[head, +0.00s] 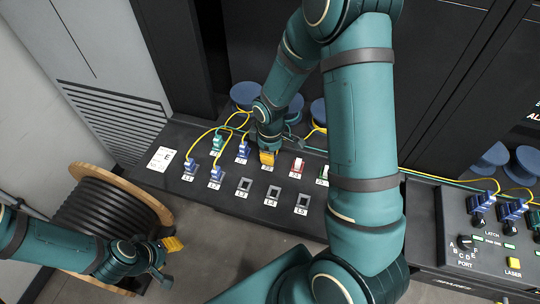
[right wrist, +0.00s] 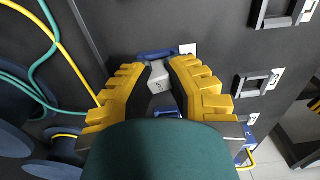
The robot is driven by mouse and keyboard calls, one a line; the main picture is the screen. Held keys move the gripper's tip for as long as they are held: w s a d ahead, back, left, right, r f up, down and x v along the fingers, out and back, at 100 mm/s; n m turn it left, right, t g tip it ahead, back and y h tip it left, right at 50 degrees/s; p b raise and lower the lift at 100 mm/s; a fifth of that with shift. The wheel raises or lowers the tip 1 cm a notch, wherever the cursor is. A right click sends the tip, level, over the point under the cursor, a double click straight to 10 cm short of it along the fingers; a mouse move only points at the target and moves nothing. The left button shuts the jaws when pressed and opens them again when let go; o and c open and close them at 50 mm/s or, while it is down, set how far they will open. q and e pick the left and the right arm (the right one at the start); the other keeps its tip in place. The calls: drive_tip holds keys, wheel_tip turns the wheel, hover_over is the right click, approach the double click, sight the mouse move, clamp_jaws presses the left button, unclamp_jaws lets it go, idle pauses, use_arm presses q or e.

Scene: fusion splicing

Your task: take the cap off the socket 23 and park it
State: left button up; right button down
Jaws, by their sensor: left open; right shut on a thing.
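My right gripper (head: 267,158) reaches down onto the back row of the dark socket panel (head: 160,180). In the right wrist view its yellow ribbed fingers are shut on a small grey cap (right wrist: 158,74) with unreadable marks. I cannot tell whether the cap is still seated on its socket, and the socket's number is hidden. To the right in that row are a red-and-white piece (head: 297,167) and a green one (head: 322,176). My left gripper (head: 174,244) is open and empty, off the panel's front, near the cable drum.
Blue plugs (head: 190,167) with yellow cables stand at the panel's left. Empty square frames (head: 272,194) line the front row. A black cable drum (head: 105,220) stands at left. A device (head: 490,245) with knob and yellow button is at right. Blue spools stand behind.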

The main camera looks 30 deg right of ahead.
drive_tip(key=shift+w+d+r+p, duration=0.1)
drive_tip(key=shift+w+r+p, duration=0.15)
drive_tip(key=shift+r, duration=0.2)
drive_tip(key=shift+w+r+p, duration=0.1)
drive_tip(key=shift+r+p, duration=0.15)
drive_tip(key=shift+r, duration=0.35)
drive_tip(key=shift+s+r+p, duration=0.3)
drive_tip(key=shift+s+r, duration=0.1)
drive_tip(key=shift+r, duration=0.05)
drive_tip(key=shift+w+r+p, duration=0.15)
drive_tip(key=shift+r+p, duration=0.1)
drive_tip(key=shift+p, duration=0.05)
drive_tip(key=shift+r, duration=0.35)
drive_tip(key=shift+r+p, duration=0.85)
drive_tip(key=shift+s, duration=0.2)
